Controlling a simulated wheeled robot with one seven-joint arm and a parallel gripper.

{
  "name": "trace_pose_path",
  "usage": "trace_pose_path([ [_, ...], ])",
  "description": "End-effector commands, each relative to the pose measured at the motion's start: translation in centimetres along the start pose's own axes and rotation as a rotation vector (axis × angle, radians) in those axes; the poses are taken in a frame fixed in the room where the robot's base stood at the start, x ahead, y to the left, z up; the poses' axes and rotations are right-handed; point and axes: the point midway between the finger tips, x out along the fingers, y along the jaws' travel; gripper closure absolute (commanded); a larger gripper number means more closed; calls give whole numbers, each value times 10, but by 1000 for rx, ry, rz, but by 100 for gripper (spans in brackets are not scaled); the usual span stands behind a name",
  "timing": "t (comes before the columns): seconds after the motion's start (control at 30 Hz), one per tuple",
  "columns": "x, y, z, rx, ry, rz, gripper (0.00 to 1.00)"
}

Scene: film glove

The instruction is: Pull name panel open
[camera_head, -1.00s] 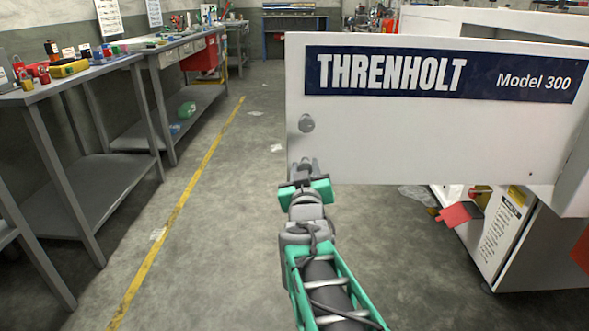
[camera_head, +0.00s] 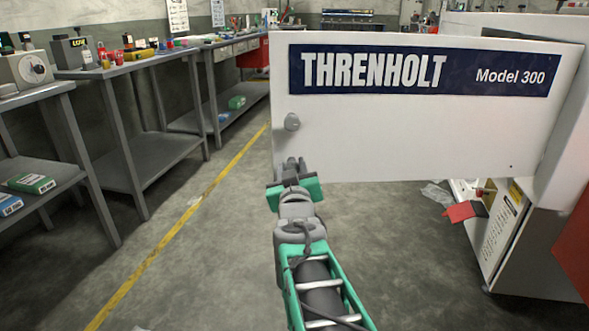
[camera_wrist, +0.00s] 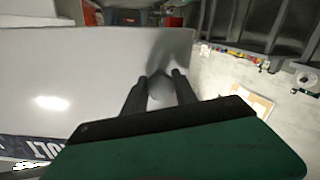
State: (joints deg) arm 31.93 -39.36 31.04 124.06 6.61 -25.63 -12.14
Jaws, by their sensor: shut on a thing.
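The name panel (camera_head: 400,140) is a white door with a dark blue THRENHOLT Model 300 strip, standing out from the machine on the right. In the wrist view the panel (camera_wrist: 60,90) fills the left side. A round grey knob (camera_head: 291,122) sits near its left edge. The green hand hides part of the panel there.
The white machine body (camera_head: 520,235) stands at right, with a red flap (camera_head: 462,211) low in its opening. Grey benches (camera_head: 140,160) with tools line the left. A yellow floor line (camera_head: 190,215) runs beside them. The floor between line and machine is mostly clear.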

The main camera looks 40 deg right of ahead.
Motion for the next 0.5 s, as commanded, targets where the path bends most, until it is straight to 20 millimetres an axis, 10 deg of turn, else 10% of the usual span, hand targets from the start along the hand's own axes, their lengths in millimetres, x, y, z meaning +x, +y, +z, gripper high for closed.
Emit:
trace_pose_path([
  [0.3, 0, 5, 1, -2, -3, 11, 100],
  [0.33, 0, 6, 2, -1, -4, 11, 64],
  [0.5, 0, 6, 2, -1, -4, 12, 50],
])
